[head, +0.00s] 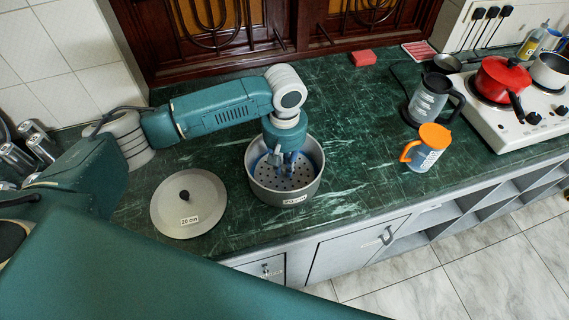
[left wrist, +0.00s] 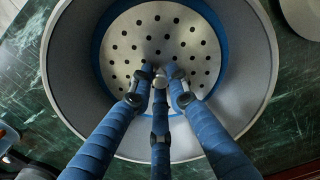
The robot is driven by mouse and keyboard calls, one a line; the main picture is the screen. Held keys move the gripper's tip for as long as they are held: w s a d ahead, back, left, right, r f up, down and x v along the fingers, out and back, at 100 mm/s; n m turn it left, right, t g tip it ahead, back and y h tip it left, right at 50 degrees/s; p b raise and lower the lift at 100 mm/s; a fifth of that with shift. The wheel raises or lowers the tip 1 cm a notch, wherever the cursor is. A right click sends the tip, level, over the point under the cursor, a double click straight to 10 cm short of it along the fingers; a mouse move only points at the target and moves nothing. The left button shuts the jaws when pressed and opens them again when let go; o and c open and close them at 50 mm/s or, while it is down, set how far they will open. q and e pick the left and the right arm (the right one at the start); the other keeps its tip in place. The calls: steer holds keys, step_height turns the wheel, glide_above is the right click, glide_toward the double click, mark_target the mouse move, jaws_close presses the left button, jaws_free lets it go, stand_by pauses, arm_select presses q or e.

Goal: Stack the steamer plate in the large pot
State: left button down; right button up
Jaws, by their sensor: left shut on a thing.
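The large pot (head: 257,189) is grey and stands on the green marble counter, with a label on its front. In the left wrist view its rim (left wrist: 58,88) surrounds the scene. The steamer plate (head: 299,177) is a round metal disc with many holes and lies inside the pot; it also shows in the left wrist view (left wrist: 125,60). My left gripper (head: 287,163) points down into the pot. Its blue fingers (left wrist: 160,80) are closed around a small knob at the plate's middle. Whether the plate rests on the pot's bottom is hard to tell. My right gripper is not visible.
A grey lid (head: 205,200) marked 20 cm lies left of the pot. A stove (head: 515,130) carries a red pot (head: 497,78). The counter between pot and mug is clear.

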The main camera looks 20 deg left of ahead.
mark_target(285, 167)
arm_select(q)
steer(key=shift+f, duration=0.15)
steer(key=c, duration=1.7)
jaws_free()
steer(key=shift+f, duration=0.1)
steer(key=shift+o, duration=0.2)
steer(key=shift+r, duration=0.4)
step_height(285, 167, up, 12)
steer(key=b, duration=0.1)
steer(key=shift+b, duration=0.3)
